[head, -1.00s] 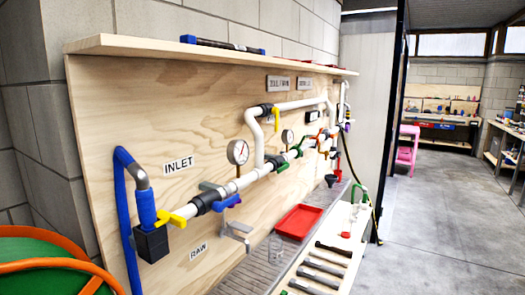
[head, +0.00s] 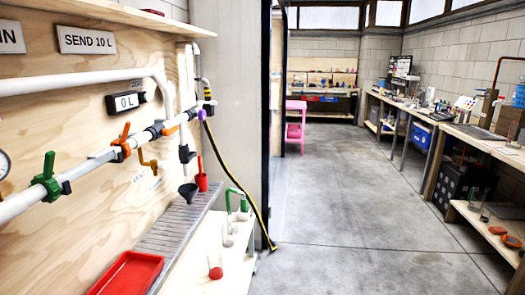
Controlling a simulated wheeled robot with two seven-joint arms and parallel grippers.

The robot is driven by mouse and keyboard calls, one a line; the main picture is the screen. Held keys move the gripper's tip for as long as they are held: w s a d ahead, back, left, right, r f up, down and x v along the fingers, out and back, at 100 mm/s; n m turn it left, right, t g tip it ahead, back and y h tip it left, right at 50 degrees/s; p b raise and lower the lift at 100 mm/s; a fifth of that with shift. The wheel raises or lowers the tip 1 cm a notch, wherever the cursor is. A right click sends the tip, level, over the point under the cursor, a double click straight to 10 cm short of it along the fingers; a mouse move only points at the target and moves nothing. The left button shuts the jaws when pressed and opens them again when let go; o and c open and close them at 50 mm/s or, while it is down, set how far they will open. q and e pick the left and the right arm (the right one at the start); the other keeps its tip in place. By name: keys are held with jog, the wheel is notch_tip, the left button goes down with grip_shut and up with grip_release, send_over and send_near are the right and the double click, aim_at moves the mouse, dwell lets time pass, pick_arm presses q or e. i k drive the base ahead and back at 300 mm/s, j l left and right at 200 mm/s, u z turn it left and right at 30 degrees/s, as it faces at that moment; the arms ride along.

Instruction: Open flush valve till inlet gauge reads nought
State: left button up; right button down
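White pipework (head: 90,165) runs along the plywood board on the left. A green-handled valve (head: 48,178) is on the pipe at the near left, its handle standing up. An orange-handled valve (head: 122,143) is farther along, and a darker orange-yellow handle (head: 148,162) hangs below the pipe. I cannot tell which is the flush valve. A gauge (head: 3,164) is cut off by the left edge, its reading not visible. A small display (head: 126,102) reads 0 L. The inlet end is out of view. Neither gripper shows.
A red tray (head: 128,275) lies at the bottom left, near a grey grated ledge (head: 165,232). A black and yellow hose (head: 240,190) drops to the floor. The concrete floor (head: 350,215) is clear; workbenches (head: 470,133) line the right wall.

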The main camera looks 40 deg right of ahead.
aim_at(192, 157)
jog(key=i+l+z, duration=0.5)
jog(key=l+z, duration=0.25)
